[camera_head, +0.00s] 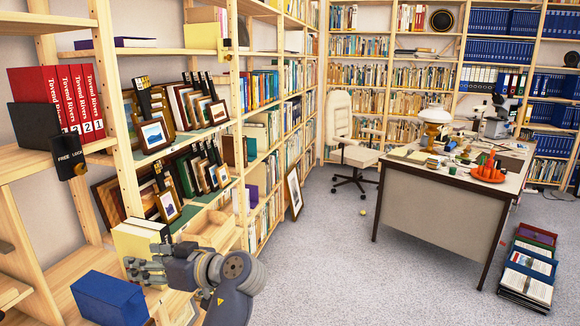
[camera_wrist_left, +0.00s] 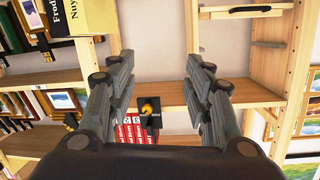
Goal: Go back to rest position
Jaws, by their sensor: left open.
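My left gripper (camera_head: 146,268) is at the lower left in the head view, in front of the wooden shelf, its arm coming up from the bottom edge. In the left wrist view the two fingers of this gripper (camera_wrist_left: 160,80) stand wide apart with nothing between them. My right gripper is not in view.
The wooden shelf (camera_head: 125,170) holds framed prints (camera_head: 153,135), red binders (camera_head: 62,95) and a blue box (camera_head: 108,298) close to the gripper. A desk (camera_head: 440,215), an office chair (camera_head: 348,140) and floor crates (camera_head: 528,265) stand right. Carpet (camera_head: 330,270) between is mostly clear.

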